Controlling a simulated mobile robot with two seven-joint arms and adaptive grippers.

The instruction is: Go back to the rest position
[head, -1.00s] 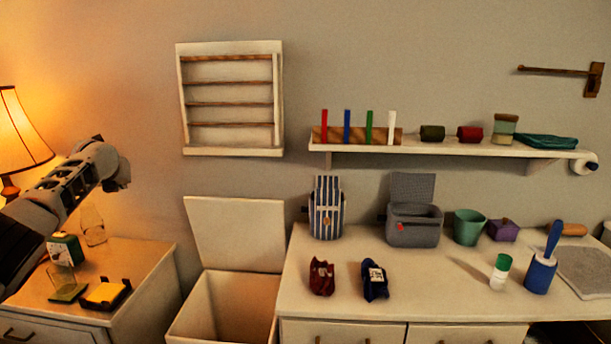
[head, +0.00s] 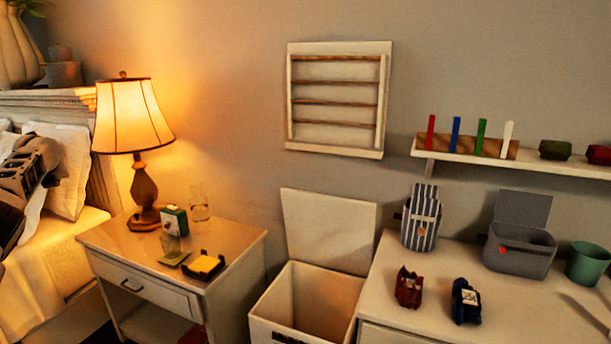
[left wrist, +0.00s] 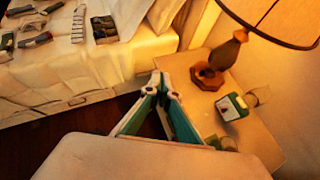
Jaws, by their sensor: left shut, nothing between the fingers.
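My left arm comes in at the left edge of the head view, in front of the bed; its fingers are not clear there. In the left wrist view my left gripper (left wrist: 160,85) is shut and empty, with its fingertips together. It is over the gap between the bed (left wrist: 90,70) and the nightstand (left wrist: 252,130), touching neither as far as I can see. My right gripper is in neither view.
A lit lamp (head: 133,125), a small green-and-white box (head: 174,220) and a yellow pad in a black holder (head: 204,266) stand on the nightstand. An open white hamper (head: 305,300) stands beside it. A dresser (head: 385,300) with a striped bag (head: 421,218) is at right.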

